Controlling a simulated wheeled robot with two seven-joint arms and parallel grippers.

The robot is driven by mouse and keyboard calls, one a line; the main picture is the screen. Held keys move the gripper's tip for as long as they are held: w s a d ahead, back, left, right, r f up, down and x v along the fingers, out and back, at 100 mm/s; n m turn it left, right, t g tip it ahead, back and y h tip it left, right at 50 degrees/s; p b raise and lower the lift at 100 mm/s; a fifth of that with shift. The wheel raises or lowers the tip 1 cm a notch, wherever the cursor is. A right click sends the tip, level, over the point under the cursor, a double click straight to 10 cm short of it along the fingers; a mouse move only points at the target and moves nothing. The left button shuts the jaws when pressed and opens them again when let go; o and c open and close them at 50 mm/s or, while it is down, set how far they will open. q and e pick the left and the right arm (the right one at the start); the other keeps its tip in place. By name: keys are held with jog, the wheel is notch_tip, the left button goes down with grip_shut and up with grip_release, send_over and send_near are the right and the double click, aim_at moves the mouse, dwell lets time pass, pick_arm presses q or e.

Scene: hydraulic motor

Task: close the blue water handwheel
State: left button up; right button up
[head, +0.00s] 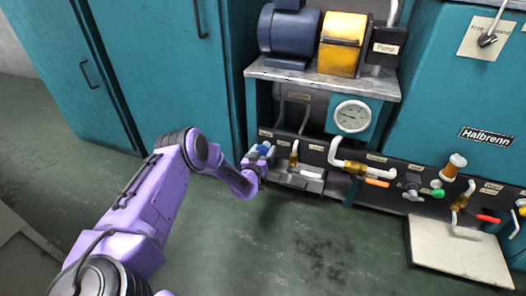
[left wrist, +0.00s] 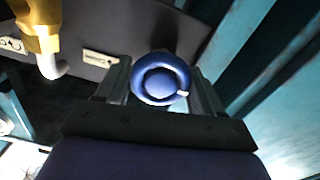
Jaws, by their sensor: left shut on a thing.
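The blue water handwheel (left wrist: 160,79) is a small round blue wheel with a raised rim and a domed hub. In the left wrist view it sits between the two fingers of my left gripper (left wrist: 163,90), which is shut on it. In the head view the handwheel (head: 264,149) shows as a small blue spot at the left end of the dark valve panel. My purple left arm reaches in from the left, and the left gripper (head: 258,160) is at the handwheel and partly hides it. My right gripper is not in view.
A brass valve with a white pipe (head: 294,153) stands just right of the handwheel. More valves and pipes run along the panel to the right. A pressure gauge (head: 352,116) sits above, under a shelf with a blue motor (head: 289,33) and a yellow coupling cover (head: 342,44). Teal cabinets (head: 160,70) stand left.

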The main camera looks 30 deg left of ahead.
pick_arm(q)
jog(key=shift+m+p, duration=0.4)
jog(key=shift+m, duration=0.7)
jog(key=m, duration=0.2)
jog(key=shift+d+m+p, duration=0.1)
jog(key=shift+m+p, duration=0.2)
jog(key=shift+m, duration=0.9)
jog(key=m, duration=0.2)
jog(key=shift+m, duration=0.4)
jog(key=m, duration=0.3)
jog(key=shift+f+m, duration=0.1)
jog(key=shift+m, duration=0.3)
jog(key=shift+d+m+b, duration=0.1)
jog(key=shift+m+b, duration=0.6)
jog(key=shift+m, duration=1.5)
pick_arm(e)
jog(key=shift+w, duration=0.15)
